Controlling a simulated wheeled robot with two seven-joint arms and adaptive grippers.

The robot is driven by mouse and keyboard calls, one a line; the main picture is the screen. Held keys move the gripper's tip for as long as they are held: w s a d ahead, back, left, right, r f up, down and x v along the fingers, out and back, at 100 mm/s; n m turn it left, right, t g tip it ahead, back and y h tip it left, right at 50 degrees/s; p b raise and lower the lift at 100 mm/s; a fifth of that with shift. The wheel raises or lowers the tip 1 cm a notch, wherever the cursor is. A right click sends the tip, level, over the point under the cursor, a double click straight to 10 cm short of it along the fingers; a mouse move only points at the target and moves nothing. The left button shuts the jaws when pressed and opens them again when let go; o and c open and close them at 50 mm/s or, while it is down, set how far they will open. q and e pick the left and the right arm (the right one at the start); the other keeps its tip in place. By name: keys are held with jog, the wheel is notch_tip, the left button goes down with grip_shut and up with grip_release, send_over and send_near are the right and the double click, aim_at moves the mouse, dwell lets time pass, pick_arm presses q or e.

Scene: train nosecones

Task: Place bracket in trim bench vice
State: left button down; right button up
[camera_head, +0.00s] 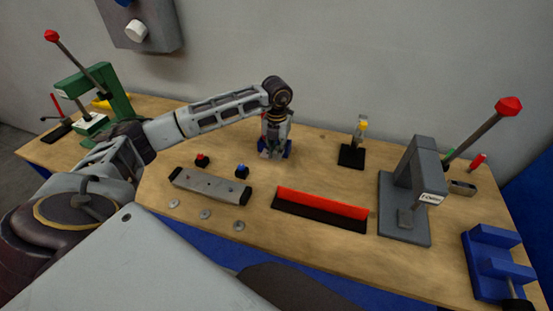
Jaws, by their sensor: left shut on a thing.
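My left gripper (272,150) reaches in from the left and points down at the back middle of the wooden bench (330,180). It is shut on a small grey piece, seemingly the bracket, mostly hidden by the fingers. My right gripper is not in view.
A grey press (412,185) with a red-knobbed lever stands at right, a green press (95,90) at far left. A grey bar (210,186), red and blue buttons, several discs, a red-and-black strip (320,209) and a small black-based stand (352,155) occupy the middle.

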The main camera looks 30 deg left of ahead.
aim_at(277, 149)
pick_arm(q)
notch_tip(277, 149, up, 2)
jog(key=shift+r, duration=0.9)
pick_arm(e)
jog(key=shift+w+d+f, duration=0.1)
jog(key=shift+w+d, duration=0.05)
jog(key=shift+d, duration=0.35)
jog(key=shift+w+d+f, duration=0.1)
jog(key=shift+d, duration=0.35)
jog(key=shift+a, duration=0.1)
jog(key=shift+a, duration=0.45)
